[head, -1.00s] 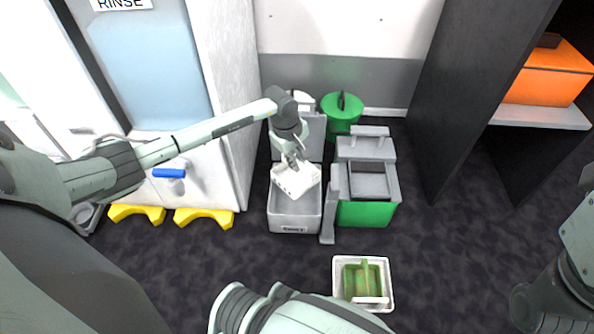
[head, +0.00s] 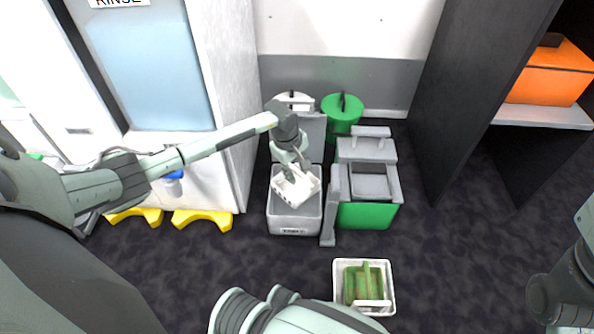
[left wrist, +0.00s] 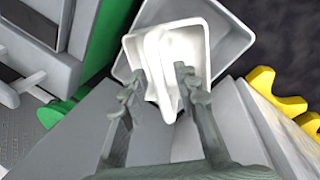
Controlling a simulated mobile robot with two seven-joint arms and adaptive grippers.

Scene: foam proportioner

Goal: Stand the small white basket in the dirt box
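The small white basket (head: 296,188) is tilted and turned in the mouth of the grey box (head: 295,221), which I take to be the dirt box. Its label is too small to read surely. My left gripper (head: 288,172) comes down from above. In the left wrist view its fingers (left wrist: 158,80) stand on either side of the basket's upright middle handle (left wrist: 163,62) and seem shut on it. The grey box rim (left wrist: 238,38) surrounds the basket there. The basket's underside is hidden, so I cannot tell whether it touches the floor. My right gripper is not seen.
A green box with a grey lid (head: 367,214) stands right beside the grey box. A green canister (head: 342,110) is behind. A white tray (head: 338,300) holds a green caddy (head: 364,283) in front. Yellow feet (head: 202,219) stick out from the cabinet at left.

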